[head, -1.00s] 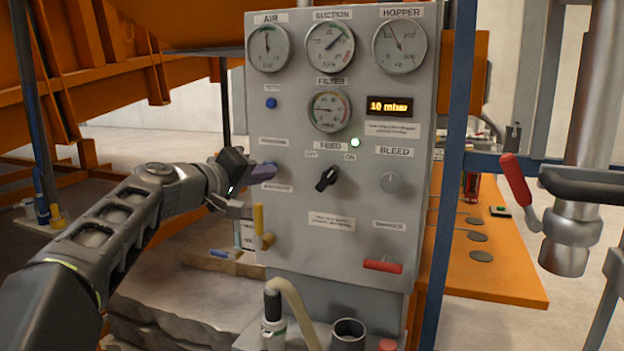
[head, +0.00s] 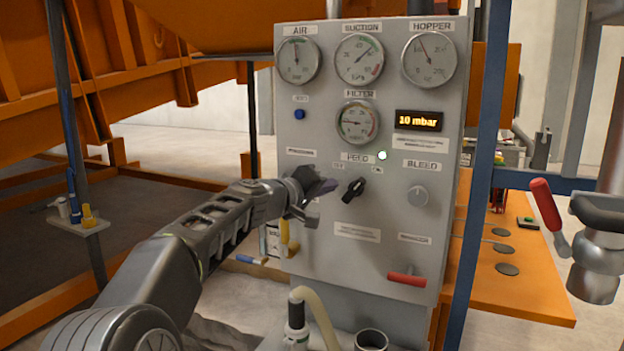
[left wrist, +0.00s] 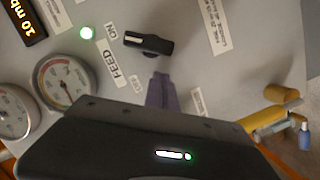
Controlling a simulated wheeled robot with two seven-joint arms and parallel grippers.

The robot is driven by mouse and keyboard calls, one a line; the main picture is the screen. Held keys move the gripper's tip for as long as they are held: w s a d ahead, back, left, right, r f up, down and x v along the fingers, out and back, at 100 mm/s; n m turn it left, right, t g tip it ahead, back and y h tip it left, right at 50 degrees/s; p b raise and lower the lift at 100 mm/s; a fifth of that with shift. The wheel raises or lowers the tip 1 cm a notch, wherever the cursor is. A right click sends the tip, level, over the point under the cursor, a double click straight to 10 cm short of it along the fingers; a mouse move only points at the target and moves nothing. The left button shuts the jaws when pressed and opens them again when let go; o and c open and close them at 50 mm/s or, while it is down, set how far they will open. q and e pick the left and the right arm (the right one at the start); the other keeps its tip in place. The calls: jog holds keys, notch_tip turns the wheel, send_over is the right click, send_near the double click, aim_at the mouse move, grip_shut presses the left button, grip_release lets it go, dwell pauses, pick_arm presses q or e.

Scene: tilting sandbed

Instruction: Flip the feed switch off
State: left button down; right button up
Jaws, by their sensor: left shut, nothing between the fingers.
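The feed switch (head: 354,188) is a black rotary knob on the grey control panel (head: 320,260), under the FEED label. Its handle is tilted toward the upper right, on the ON side. A green lamp (head: 382,155) glows above right of it. My left gripper (head: 326,187) is shut and empty, just left of the knob, with a small gap in the head view. In the left wrist view the closed purple fingers (left wrist: 162,92) point at the panel below the black knob (left wrist: 150,43), apart from it in the picture. My right gripper is not in view.
Gauges line the panel top. A display (head: 418,121) reads 10 mbar. The bleed knob (head: 418,196) and a red lever (head: 406,279) lie right of and below the switch. A yellow handle (head: 290,238) is under my left wrist. A blue post (head: 482,180) stands at right.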

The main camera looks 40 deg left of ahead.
pick_arm(q)
jog(key=shift+d+f, duration=0.35)
jog(key=shift+d, duration=0.2)
jog(key=shift+w+d+f, duration=0.15)
jog(key=shift+d+f, duration=0.1)
jog(key=shift+f+b, duration=0.1)
jog(key=shift+b, duration=0.45)
jog(key=shift+f+n+b, duration=0.15)
jog(key=shift+n+b, duration=0.3)
jog(key=shift+n, duration=0.05)
